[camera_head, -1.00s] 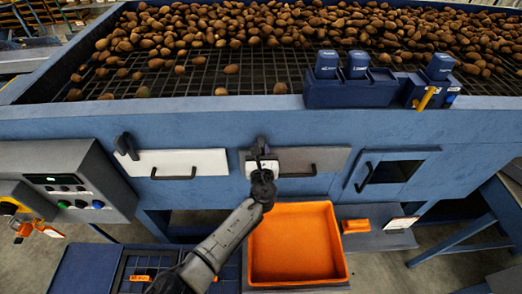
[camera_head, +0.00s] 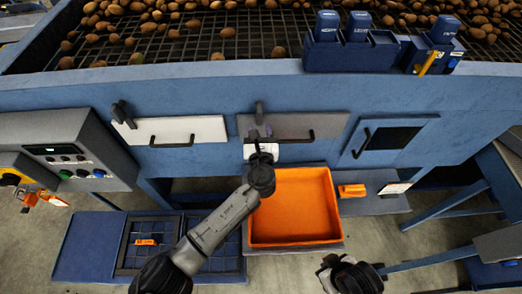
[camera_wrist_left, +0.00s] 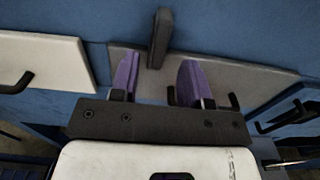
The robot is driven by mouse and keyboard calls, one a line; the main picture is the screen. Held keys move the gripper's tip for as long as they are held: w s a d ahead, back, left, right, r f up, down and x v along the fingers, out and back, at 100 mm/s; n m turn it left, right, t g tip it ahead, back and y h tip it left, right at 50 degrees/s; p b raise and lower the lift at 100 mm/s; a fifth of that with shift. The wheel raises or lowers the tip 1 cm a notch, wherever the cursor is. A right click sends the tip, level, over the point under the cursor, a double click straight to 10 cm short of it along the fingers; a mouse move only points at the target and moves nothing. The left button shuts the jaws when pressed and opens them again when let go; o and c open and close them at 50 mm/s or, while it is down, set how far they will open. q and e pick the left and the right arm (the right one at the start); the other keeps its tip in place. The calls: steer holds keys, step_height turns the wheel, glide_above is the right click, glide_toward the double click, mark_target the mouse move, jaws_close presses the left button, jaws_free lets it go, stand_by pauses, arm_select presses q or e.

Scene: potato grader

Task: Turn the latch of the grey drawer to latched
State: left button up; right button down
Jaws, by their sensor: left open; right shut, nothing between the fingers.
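The grey drawer (camera_head: 308,123) is a flat grey panel in the blue machine front, with a black bar handle. Its dark latch (camera_head: 259,112) stands about upright at the panel's upper left edge. In the left wrist view the latch (camera_wrist_left: 160,36) stands above the gap between my purple fingertips, with a slight tilt. My left gripper (camera_head: 262,133) is open and empty, just below and in front of the latch; no contact shows. The grey drawer (camera_wrist_left: 220,78) is partly hidden behind the fingers. My right gripper (camera_head: 328,268) is low in the head view, away from the drawer.
A white drawer (camera_head: 185,128) with its own dark latch (camera_head: 121,114) is to the left. A blue door (camera_head: 385,142) is to the right. An orange bin (camera_head: 294,205) stands below the grey drawer. A control box (camera_head: 75,150) stands far left.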

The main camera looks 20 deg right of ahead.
arm_select(q)
steer(key=v, duration=0.8)
steer(key=shift+b, duration=0.4)
steer(key=shift+w, duration=0.1)
